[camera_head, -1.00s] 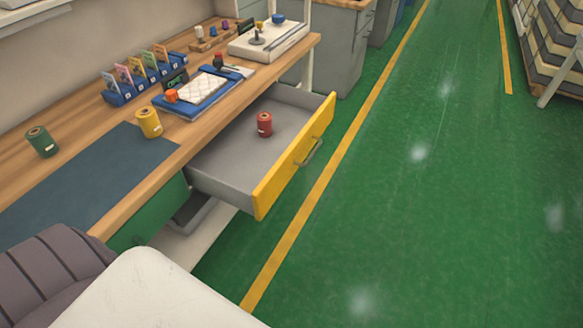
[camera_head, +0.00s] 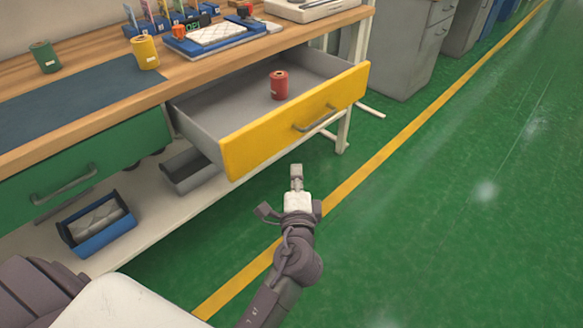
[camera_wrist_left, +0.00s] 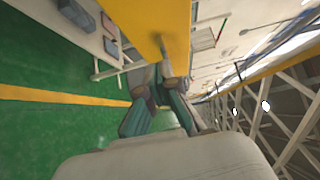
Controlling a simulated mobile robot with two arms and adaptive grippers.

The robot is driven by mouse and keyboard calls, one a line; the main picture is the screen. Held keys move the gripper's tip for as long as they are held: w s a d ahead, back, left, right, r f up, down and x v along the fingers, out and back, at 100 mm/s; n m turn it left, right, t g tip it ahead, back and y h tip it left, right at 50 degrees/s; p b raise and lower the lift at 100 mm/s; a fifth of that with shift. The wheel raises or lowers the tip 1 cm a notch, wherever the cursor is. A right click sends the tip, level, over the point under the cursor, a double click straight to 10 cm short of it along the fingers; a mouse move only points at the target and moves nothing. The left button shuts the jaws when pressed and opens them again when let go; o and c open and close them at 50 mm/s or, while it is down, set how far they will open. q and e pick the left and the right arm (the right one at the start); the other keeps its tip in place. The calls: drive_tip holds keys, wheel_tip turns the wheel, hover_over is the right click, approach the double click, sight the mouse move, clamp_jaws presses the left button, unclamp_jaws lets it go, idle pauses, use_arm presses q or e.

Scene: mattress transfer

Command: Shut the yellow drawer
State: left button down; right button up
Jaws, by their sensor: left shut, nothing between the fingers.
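The yellow drawer (camera_head: 296,118) is pulled out of the wooden workbench. Its yellow front has a grey bar handle (camera_head: 315,121), and its inside is grey. A red spool (camera_head: 279,86) stands upright in it. My left gripper (camera_head: 296,172) is in front of the drawer front, below the handle in the head view. It is shut and empty; I cannot see contact with the drawer. The left wrist view shows the gripper fingers (camera_wrist_left: 163,97) and the yellow front (camera_wrist_left: 155,22) beyond them. My right gripper is not in view.
A shut green drawer (camera_head: 85,165) is at the left, with a blue bin (camera_head: 98,226) and a grey bin (camera_head: 190,172) on the lower shelf. Green and yellow spools stand on the bench top. The green floor at the right is clear.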

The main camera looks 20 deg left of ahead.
use_arm(q)
approach(285, 132)
drive_tip(key=w+d, duration=0.1)
drive_tip(key=w, duration=0.4)
drive_tip(key=shift+w+a+r+p, duration=0.15)
drive_tip(key=shift+a+p, duration=0.2)
drive_tip(key=shift+a, duration=0.8)
drive_tip(key=shift+w+a, duration=0.2)
drive_tip(key=shift+a, duration=0.45)
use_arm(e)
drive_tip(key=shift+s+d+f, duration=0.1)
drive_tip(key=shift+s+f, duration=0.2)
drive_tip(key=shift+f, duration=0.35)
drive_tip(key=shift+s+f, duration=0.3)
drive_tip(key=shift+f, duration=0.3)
